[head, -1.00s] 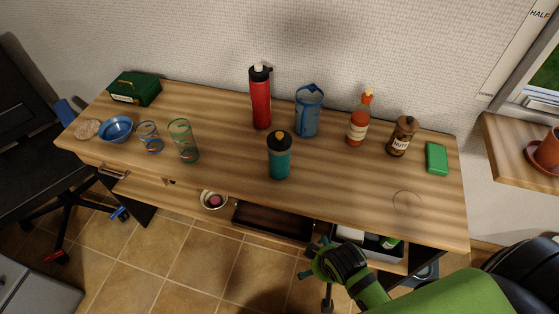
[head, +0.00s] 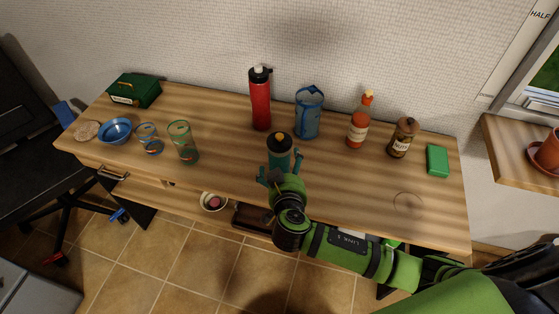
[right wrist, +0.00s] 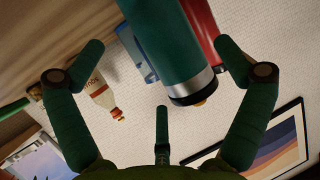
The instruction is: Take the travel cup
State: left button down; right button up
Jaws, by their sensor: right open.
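The travel cup (head: 279,146) is teal with a black lid and a yellow-orange top. It stands upright on the wooden desk (head: 220,125), near the front edge in the middle; its lower part is hidden behind my right gripper (head: 280,170) in the head view. That gripper is open, its fingers on either side of the cup's near side. In the right wrist view the cup (right wrist: 170,50) appears large between the spread fingers (right wrist: 165,70), with visible gaps to them. My left gripper is not in view.
A red bottle (head: 260,100) and a blue pitcher (head: 308,115) stand behind the cup. A sauce bottle (head: 357,122) and a brown jar (head: 403,138) stand to the right. Glasses (head: 183,143) and a blue bowl (head: 115,130) stand left. An open shelf lies below the desk.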

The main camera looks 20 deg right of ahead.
aim_at(284, 163)
jog(key=p+x, duration=0.1)
jog(key=x, duration=0.5)
jog(key=shift+w, duration=0.1)
jog(key=c, duration=1.6)
